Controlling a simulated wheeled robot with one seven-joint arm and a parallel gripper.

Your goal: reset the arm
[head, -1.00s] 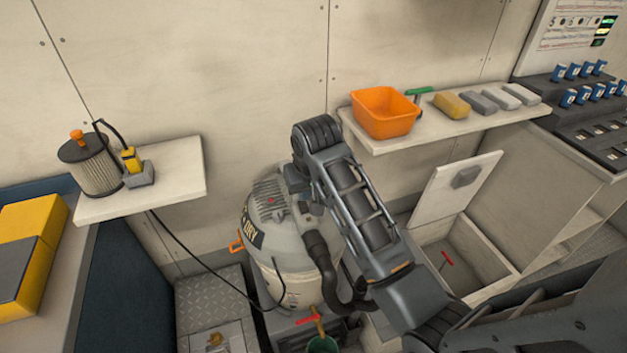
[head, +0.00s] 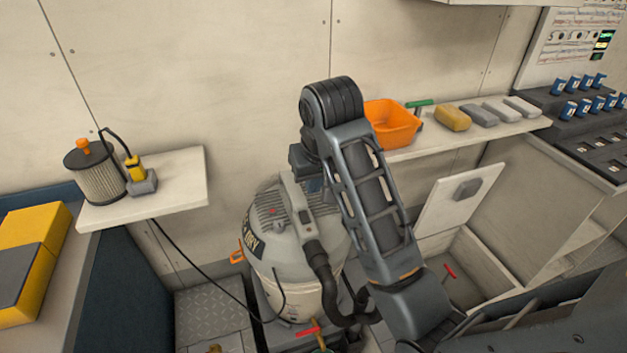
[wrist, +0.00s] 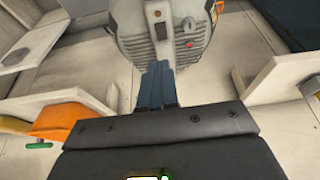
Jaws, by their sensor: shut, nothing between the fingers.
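My gripper (wrist: 158,84) shows in the wrist view with its two blue-grey fingers together and nothing between them. It points towards the top of the grey shop vacuum (wrist: 165,28); I cannot tell the gap. In the head view my bent arm stands in front of the vacuum (head: 275,225), its upper joint raised in front of the wall. The arm hides part of the vacuum and the left part of the orange bowl (head: 395,123). My gripper is mostly hidden behind the arm there.
The right shelf (head: 470,138) holds the bowl, a green-handled tool, a yellow sponge (head: 452,117) and grey blocks. The left shelf (head: 170,185) holds a filter canister (head: 98,175). An open-lidded bin (head: 465,262) is at lower right. The wall above is clear.

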